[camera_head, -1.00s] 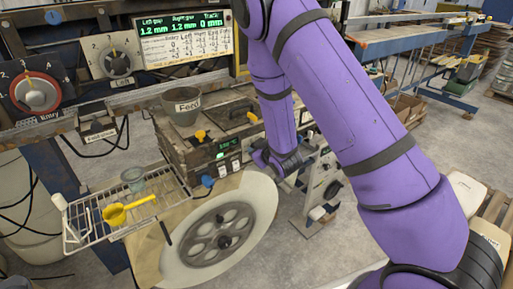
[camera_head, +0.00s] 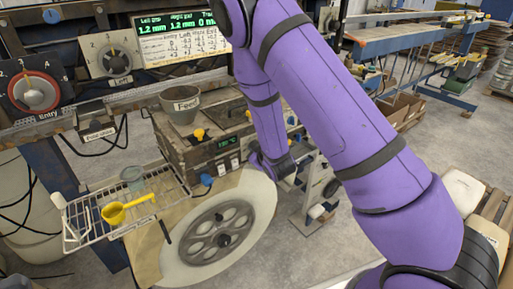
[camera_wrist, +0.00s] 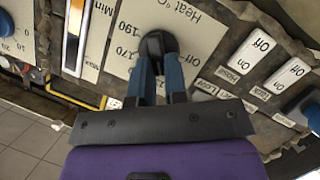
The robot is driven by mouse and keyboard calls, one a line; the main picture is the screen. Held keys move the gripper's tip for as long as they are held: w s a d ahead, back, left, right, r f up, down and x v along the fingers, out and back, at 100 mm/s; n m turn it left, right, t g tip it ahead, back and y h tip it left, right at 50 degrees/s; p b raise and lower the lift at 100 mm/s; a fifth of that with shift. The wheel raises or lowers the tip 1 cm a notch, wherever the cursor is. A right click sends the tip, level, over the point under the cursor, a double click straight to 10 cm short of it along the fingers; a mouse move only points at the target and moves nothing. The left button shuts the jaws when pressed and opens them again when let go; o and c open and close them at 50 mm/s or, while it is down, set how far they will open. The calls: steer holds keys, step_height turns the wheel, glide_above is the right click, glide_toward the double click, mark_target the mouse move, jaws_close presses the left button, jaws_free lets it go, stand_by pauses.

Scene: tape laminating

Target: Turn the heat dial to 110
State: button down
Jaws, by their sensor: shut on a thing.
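The heat dial (camera_wrist: 157,40) is a dark round knob on a cream panel labelled "Heat °C", upside down in the wrist view. The marks 190, 170 and Off can be read; 110 cannot be made out, and the knob's pointer is not clear. My gripper (camera_wrist: 159,62) has its two blue fingers shut on the knob, one on each side. In the head view the purple wrist (camera_head: 272,164) is at the machine's right end; the dial and fingertips are hidden there. A small green display (camera_head: 228,141) is lit, too small to read surely.
On/Off switches (camera_wrist: 263,68) lie right of the dial, and a slider slot (camera_wrist: 73,38) lies left. In the head view, a grey Feed cup (camera_head: 181,105) stands on the machine. A large reel (camera_head: 218,236) sits below.

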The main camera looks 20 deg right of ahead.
steer(key=n, duration=0.1)
steer(key=n+t+h, duration=0.1)
steer(key=n, duration=0.1)
steer(key=shift+a+f, duration=0.2)
steer(key=shift+a, duration=0.1)
steer(key=shift+n+h, duration=0.3)
steer(key=shift+h, duration=0.1)
steer(key=c, duration=1.1)
jaws_free()
steer(key=shift+c, duration=0.2)
steer(key=shift+f, duration=0.1)
